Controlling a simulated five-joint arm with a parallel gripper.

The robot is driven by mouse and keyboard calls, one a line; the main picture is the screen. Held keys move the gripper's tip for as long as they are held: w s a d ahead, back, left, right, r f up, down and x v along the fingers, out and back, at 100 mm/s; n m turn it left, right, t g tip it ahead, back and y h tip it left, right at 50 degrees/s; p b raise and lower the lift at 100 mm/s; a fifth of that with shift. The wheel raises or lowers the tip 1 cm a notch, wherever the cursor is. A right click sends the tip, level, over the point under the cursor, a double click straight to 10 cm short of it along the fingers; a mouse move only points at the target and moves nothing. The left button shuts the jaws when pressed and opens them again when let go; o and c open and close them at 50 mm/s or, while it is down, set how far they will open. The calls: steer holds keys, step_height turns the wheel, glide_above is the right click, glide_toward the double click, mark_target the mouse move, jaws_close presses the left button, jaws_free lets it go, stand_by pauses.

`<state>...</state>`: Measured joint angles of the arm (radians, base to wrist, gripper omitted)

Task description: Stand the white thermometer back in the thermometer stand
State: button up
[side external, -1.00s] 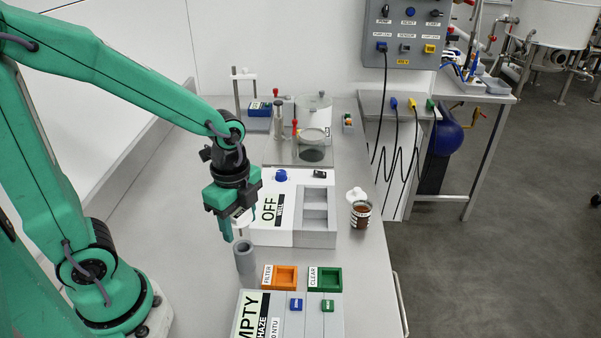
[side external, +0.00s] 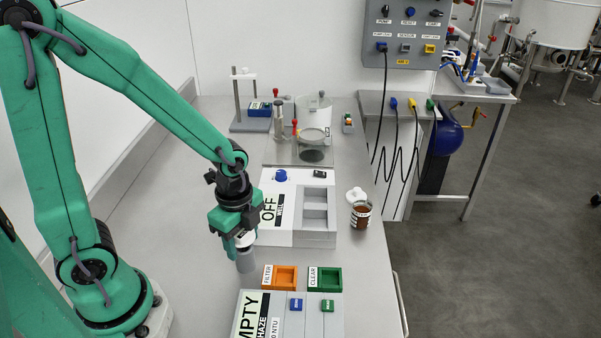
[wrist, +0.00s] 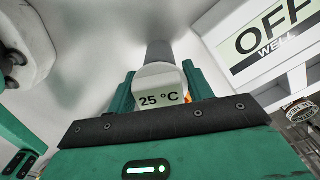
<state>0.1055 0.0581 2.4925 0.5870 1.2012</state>
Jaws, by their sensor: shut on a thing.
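The white thermometer (wrist: 160,97) shows its "25 °C" display in the wrist view, between the green fingers of my gripper (wrist: 158,84). My gripper (side external: 238,236) is shut on its white head (side external: 244,240), a small part of which shows in the side view. The thermometer stand is a grey upright cylinder (side external: 246,262); it also shows in the wrist view (wrist: 160,52). The head is right above the stand's top and in line with it. The stem is hidden, so I cannot tell how deep it sits in the stand.
A white "OFF WELL" unit (side external: 295,239) stands just behind and right of the gripper. An orange filter tray (side external: 266,287), a green clear tray (side external: 339,290) and the haze meter (side external: 313,325) are in front right. The bench to the left is clear.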

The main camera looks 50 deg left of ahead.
steer(key=shift+f, duration=1.3)
steer(key=shift+f, duration=0.1)
steer(key=o, duration=1.1)
steer(key=shift+r, duration=3.95)
